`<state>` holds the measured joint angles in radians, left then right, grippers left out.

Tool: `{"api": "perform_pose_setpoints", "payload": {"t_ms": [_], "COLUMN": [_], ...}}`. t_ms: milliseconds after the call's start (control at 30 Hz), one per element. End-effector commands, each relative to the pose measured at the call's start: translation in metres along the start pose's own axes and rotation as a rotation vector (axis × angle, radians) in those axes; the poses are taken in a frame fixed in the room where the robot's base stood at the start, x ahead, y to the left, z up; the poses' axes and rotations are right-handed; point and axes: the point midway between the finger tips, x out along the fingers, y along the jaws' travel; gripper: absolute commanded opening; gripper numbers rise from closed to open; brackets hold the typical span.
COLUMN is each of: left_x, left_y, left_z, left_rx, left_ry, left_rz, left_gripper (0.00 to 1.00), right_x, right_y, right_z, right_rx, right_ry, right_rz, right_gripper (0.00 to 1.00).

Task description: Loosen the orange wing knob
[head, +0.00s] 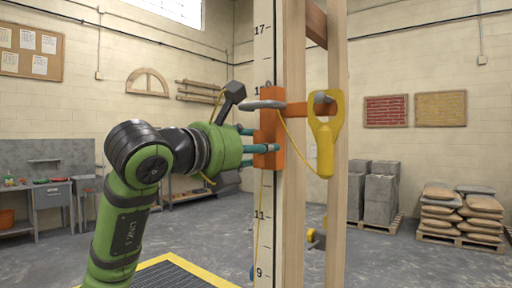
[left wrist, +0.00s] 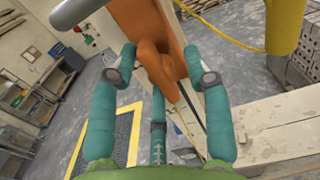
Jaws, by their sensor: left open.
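The orange wing knob (left wrist: 150,62) shows in the left wrist view, in front of an orange bracket (left wrist: 165,25). In the head view the bracket (head: 271,128) sits on the tall wooden post with the number scale, and the knob is hard to make out behind my fingers. My left gripper (head: 262,141) is at the bracket's left side. In the left wrist view the teal fingers of my left gripper (left wrist: 160,56) are spread, one on each side of the knob and one below it. I cannot tell whether any finger touches it. My right gripper is not in view.
A yellow tool (head: 324,135) hangs right of the post, with a yellow cord looping nearby. A yellow-edged floor grate (head: 165,275) lies below. Sacks (head: 462,213) stand far right.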

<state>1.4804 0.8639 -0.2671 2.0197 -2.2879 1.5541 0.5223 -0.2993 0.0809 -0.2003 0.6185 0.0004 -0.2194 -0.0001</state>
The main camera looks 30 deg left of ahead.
Motion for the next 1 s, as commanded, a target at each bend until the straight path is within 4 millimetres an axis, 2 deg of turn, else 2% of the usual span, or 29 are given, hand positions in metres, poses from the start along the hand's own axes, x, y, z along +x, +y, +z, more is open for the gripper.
{"api": "perform_pose_setpoints", "payload": {"t_ms": [167,400,533,700,1000], "left_x": [-0.029,-0.081,-0.101,-0.114,-0.116], "left_y": [0.000,-0.001,-0.001,-0.001,-0.002], "left_z": [0.002,0.002,0.002,0.001,0.001], "left_rx": [0.003,0.003,0.002,0.000,0.000], "left_ry": [-0.006,-0.008,-0.007,-0.006,-0.004], "left_rz": [0.002,0.002,0.001,0.000,-0.001], "left_gripper": [0.49,0.49,0.49,0.49,0.49], "right_x": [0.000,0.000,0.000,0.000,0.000], "right_y": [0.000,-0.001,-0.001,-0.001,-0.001], "right_z": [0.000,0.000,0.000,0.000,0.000], "right_rx": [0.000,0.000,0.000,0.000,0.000], "right_ry": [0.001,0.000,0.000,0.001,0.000], "right_rz": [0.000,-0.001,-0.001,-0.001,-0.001], "right_gripper": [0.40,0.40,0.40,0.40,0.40]}}
